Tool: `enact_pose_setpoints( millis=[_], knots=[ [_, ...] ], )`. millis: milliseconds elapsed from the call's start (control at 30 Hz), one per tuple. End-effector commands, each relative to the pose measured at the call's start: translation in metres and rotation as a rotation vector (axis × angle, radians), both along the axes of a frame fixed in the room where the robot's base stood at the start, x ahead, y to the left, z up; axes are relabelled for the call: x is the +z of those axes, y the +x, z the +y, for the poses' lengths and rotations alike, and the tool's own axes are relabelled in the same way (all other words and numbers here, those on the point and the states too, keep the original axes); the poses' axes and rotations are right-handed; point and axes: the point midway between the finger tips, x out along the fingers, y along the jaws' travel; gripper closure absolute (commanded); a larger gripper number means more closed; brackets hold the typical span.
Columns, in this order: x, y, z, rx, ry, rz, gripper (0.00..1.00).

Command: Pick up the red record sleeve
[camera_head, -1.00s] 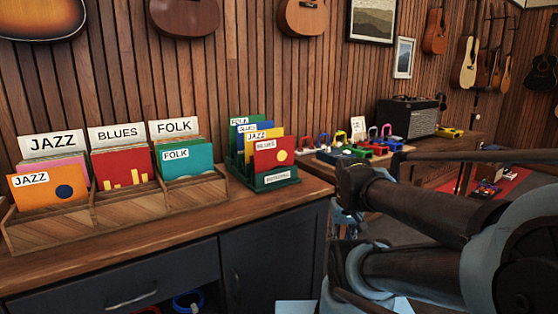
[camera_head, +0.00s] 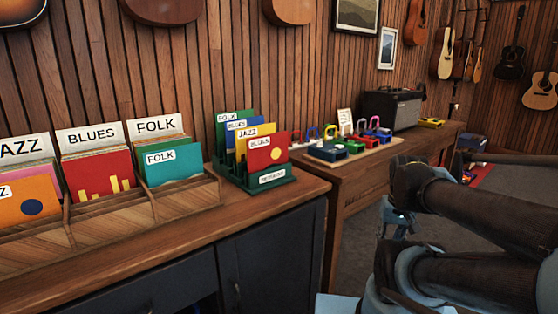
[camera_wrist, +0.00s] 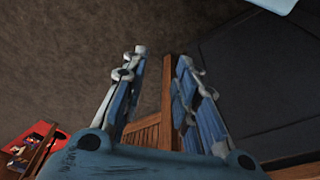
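A red record sleeve (camera_head: 267,153) with a yellow dot and a "BLUES" label stands at the front of a dark green rack (camera_head: 266,187) on the counter. Yellow, blue and green sleeves stand behind it. Another red sleeve (camera_head: 98,181) with yellow bars stands in the middle compartment of the wooden bin (camera_head: 112,220). My gripper (camera_wrist: 162,56) is open and empty in the wrist view, its two fingers apart. It points at floor and furniture, with no sleeve between the fingers. In the head view my arm is right of the counter, away from both red sleeves.
The wooden counter (camera_head: 255,213) has a dark cabinet front. Orange and teal sleeves share the bin. A second table (camera_head: 345,178) beyond holds several colourful small objects and a black amplifier (camera_head: 392,108). Guitars hang on the wall. Dark floor is open right of the counter.

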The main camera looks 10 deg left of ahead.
Motion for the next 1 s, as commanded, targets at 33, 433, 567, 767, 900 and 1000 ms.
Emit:
enact_pose_setpoints(
  millis=[33,433,567,767,900,1000],
  knots=[
    [0.0,0.0,0.0,0.0,0.0,0.0,0.72],
    [0.021,0.001,0.005,0.072,-0.008,-0.006,0.72],
    [0.056,0.025,0.018,0.235,-0.027,0.007,0.72],
    [0.122,0.071,0.053,0.576,-0.067,0.029,0.72],
    [0.164,0.103,0.084,0.819,-0.093,0.043,0.72],
    [0.192,0.126,0.11,0.99,-0.111,0.05,0.72]
  ],
)
